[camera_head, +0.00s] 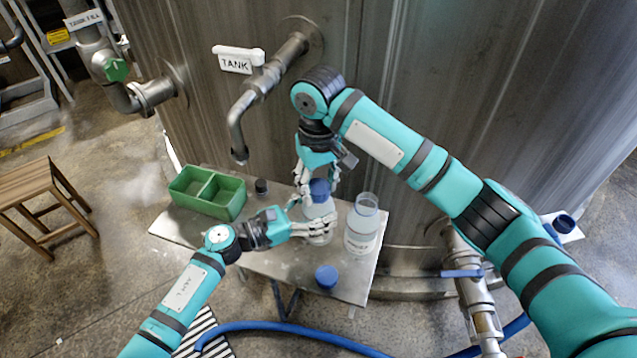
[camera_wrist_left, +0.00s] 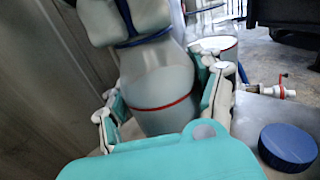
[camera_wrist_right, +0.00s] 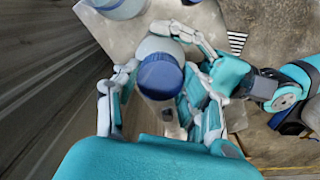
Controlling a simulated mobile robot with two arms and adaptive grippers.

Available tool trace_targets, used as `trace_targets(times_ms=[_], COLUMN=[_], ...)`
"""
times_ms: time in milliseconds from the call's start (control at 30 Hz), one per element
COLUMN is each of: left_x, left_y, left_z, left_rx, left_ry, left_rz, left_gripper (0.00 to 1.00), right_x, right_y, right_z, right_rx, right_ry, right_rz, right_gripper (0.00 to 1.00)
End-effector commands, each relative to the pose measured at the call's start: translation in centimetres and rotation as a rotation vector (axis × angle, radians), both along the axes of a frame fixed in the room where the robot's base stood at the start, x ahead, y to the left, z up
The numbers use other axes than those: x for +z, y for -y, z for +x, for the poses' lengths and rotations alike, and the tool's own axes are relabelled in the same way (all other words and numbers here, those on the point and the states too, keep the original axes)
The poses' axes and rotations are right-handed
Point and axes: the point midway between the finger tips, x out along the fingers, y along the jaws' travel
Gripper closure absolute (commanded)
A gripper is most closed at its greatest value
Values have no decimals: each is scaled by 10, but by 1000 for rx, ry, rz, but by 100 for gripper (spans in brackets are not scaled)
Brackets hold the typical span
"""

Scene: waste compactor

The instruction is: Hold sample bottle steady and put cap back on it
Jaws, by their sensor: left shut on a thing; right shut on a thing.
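The sample bottle (camera_head: 318,211), pale and translucent, stands upright at the table's middle. My left gripper (camera_head: 315,229) is shut around its body; the left wrist view shows the bottle (camera_wrist_left: 160,88), with a red line, between the fingers. A blue cap (camera_head: 319,187) is at the bottle's mouth. My right gripper (camera_head: 317,184) comes from above and is shut on this cap, also seen in the right wrist view (camera_wrist_right: 160,77). The cap looks in line with the bottle neck. Fingers hide the joint, so I cannot tell whether it is fully seated.
An open bottle (camera_head: 362,228) stands close on the right. A loose blue cap (camera_head: 327,277) lies on the table (camera_head: 275,262) near the front. A green two-part tray (camera_head: 208,193) and a small dark cap (camera_head: 261,187) are on the left. A tank pipe (camera_head: 237,125) hangs behind.

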Motion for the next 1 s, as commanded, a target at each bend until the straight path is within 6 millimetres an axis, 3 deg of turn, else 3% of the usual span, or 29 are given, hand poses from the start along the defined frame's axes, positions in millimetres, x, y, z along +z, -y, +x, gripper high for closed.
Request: trace_targets(times_ms=[167, 300, 333, 533, 833, 1000], left_x=[0, 0, 0, 0, 0, 0], left_y=[-1, 0, 0, 0, 0, 0], left_z=[0, 0, 0, 0, 0, 0], left_rx=[2, 1, 1, 1, 0, 0], left_ry=[0, 1, 1, 1, 1, 1], left_rz=[1, 2, 2, 2, 2, 2], left_gripper=[100, 100, 100, 100, 100, 100], right_x=[-1, 0, 0, 0, 3, 24], right_y=[-2, -1, -1, -1, -1, -1], right_z=[-1, 0, 0, 0, 0, 1], right_rx=[-326, -310, -310, -308, -307, -306], right_ry=[-3, 0, 0, 1, 2, 5], right_rz=[4, 3, 3, 3, 3, 4], right_gripper=[96, 96, 55, 31, 31, 31])
